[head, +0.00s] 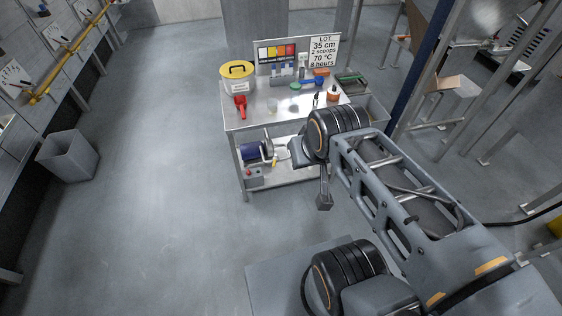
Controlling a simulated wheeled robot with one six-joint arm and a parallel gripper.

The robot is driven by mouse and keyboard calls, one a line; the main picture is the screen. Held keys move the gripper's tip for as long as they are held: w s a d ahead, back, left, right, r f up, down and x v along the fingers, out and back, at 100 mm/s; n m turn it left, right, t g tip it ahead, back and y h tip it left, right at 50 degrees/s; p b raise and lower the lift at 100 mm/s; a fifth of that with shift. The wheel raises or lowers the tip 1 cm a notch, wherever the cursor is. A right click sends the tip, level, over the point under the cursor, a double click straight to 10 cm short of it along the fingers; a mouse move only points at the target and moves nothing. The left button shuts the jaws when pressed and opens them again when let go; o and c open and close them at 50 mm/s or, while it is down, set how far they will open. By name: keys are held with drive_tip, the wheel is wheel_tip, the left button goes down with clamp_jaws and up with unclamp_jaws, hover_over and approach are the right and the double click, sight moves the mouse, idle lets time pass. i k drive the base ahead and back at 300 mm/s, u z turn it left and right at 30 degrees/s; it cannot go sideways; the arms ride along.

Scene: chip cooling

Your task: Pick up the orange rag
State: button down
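A small orange patch (321,72) lies toward the back right of the metal table (262,112), beside blue items. It may be the orange rag, but it is too small to be sure. A second small orange-brown thing (333,96), with a dark upright top, stands nearer the right edge. My gripper (325,202) hangs down in front of the table, below my wrist. It seems to hold nothing, but its fingers are too small and edge-on to tell whether they are open. My arm covers part of the table's right side.
On the table are a yellow-lidded tub (238,78), a red scoop (240,105), a colour chart and a sign (323,52). A blue motor (251,152) sits on the lower shelf. A grey bin (68,156) stands left. The floor between is clear.

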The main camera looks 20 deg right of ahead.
sight(325, 71)
drive_tip(key=z, duration=0.35)
drive_tip(key=i, duration=1.2)
drive_tip(key=u, duration=0.3)
